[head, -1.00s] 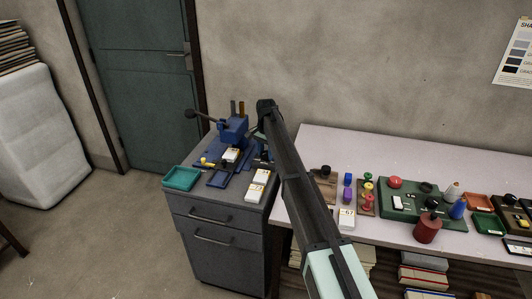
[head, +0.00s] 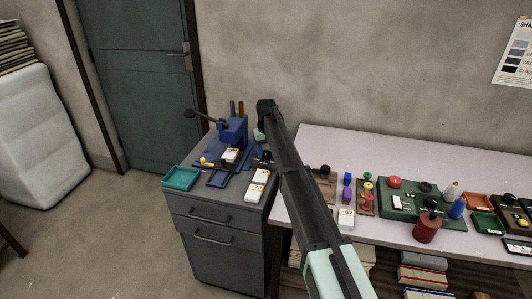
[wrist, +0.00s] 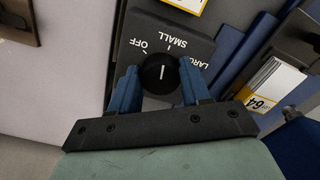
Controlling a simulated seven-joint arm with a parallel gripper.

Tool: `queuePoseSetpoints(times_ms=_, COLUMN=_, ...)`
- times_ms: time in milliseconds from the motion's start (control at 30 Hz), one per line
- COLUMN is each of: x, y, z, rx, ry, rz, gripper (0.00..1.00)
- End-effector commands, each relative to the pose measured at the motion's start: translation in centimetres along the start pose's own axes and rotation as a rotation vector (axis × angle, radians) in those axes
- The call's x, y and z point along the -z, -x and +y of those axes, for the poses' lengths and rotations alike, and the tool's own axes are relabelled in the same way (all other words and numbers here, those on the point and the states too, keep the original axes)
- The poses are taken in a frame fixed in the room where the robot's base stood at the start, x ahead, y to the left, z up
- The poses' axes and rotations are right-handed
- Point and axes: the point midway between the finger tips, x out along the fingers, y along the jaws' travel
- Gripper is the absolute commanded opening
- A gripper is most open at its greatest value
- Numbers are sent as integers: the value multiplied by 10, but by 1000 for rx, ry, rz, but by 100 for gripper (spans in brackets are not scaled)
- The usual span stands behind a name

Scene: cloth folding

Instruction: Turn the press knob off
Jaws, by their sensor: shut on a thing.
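The black press knob (wrist: 160,73) shows in the wrist view on a dark plate (wrist: 155,35) lettered OFF, SMALL and LARGE. Its white pointer line aims nearly straight up in the picture, closer to the SMALL mark than to OFF. My gripper (wrist: 160,82) has its two blue fingers on either side of the knob and is shut on it. In the head view the blue press (head: 232,130) stands on the grey cabinet. My gripper's end and the knob are hidden there behind my arm.
A teal tray (head: 180,178) and white labelled boxes (head: 255,192) are on the cabinet (head: 212,225) near the press. The long table (head: 330,140) at right carries several small objects. In the wrist view a yellow-labelled box (wrist: 275,80) lies to the right.

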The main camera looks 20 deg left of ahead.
Motion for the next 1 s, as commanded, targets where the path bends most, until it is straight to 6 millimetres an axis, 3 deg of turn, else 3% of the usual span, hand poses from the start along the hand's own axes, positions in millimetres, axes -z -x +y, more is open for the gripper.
queuePoseSetpoints(times_ms=600, x=1, y=0, z=2, rx=0, ry=569, rz=0, gripper=16)
queuePoseSetpoints(times_ms=1000, x=2, y=0, z=2, rx=0, ry=801, rz=1, gripper=16)
